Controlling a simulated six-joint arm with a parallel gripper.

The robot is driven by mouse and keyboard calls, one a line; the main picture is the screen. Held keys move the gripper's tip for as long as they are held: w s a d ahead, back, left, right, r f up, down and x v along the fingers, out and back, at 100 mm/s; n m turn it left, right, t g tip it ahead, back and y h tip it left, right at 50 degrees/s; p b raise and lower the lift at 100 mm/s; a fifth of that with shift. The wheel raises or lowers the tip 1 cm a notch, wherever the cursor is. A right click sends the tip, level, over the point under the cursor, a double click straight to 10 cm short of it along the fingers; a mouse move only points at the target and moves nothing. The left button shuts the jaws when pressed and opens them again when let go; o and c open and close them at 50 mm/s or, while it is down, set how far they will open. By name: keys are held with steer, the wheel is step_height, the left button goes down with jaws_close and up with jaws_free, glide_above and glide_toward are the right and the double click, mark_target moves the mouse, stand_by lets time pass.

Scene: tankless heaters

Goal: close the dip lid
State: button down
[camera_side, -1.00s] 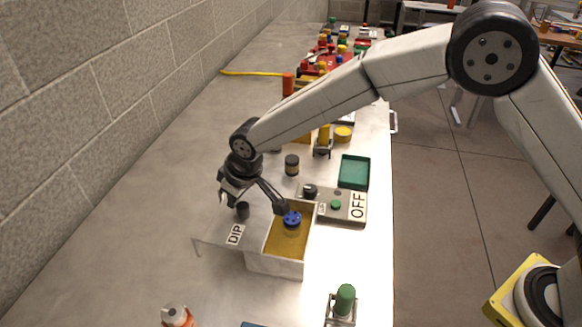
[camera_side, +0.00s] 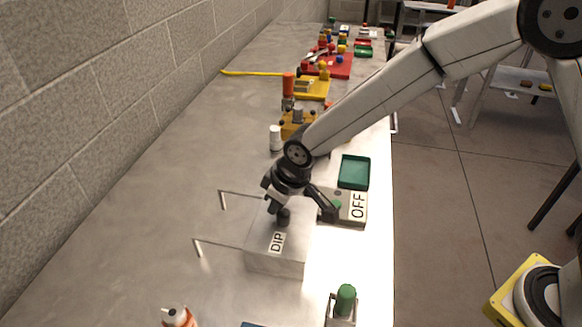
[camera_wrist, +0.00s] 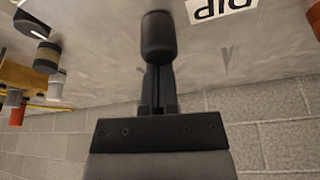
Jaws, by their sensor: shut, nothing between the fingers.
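The dip lid (camera_side: 262,232) is a flat grey plate with a "DIP" label. It lies over the top of the grey box (camera_side: 272,264), and the box's yellow interior and blue item are hidden. Bare rail ends stick out to the left of the box. A black knob (camera_side: 283,216) stands on the lid; it also shows in the wrist view (camera_wrist: 158,38). My gripper (camera_side: 270,200) is shut and empty, with its fingertips (camera_wrist: 158,66) right by the knob on the wall side. Whether they touch it I cannot tell.
A control box with an "OFF" label (camera_side: 357,207) and a green tray (camera_side: 354,172) stand behind and to the right. A green-topped part (camera_side: 345,300) and an orange-and-white bottle (camera_side: 177,317) are in front. The bench left of the rails is clear.

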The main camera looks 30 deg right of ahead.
mark_target(260, 212)
steer(key=shift+s+d+f, duration=0.2)
steer(key=shift+s+f, duration=0.1)
steer(key=shift+w+a+r, duration=0.1)
steer(key=shift+w+a, duration=0.5)
steer(key=shift+w, duration=0.35)
steer(key=shift+w+a+r, duration=0.1)
steer(key=shift+w+a, duration=0.45)
steer(key=shift+w, duration=0.4)
steer(key=shift+w+r, duration=0.1)
steer(key=shift+r, duration=0.15)
steer(key=v, duration=0.9)
steer(key=shift+r, duration=0.3)
steer(key=shift+d, duration=0.1)
steer(key=s+d+f+m+h, duration=0.1)
steer(key=s+d+f+m, duration=0.2)
steer(key=s+d, duration=0.5)
steer(key=s+d+f+m+h, duration=0.1)
steer(key=s+d+f+m, duration=0.2)
steer(key=s+d, duration=0.5)
steer(key=d, duration=0.8)
steer(key=shift+s+g, duration=0.25)
steer(key=shift+g, duration=0.15)
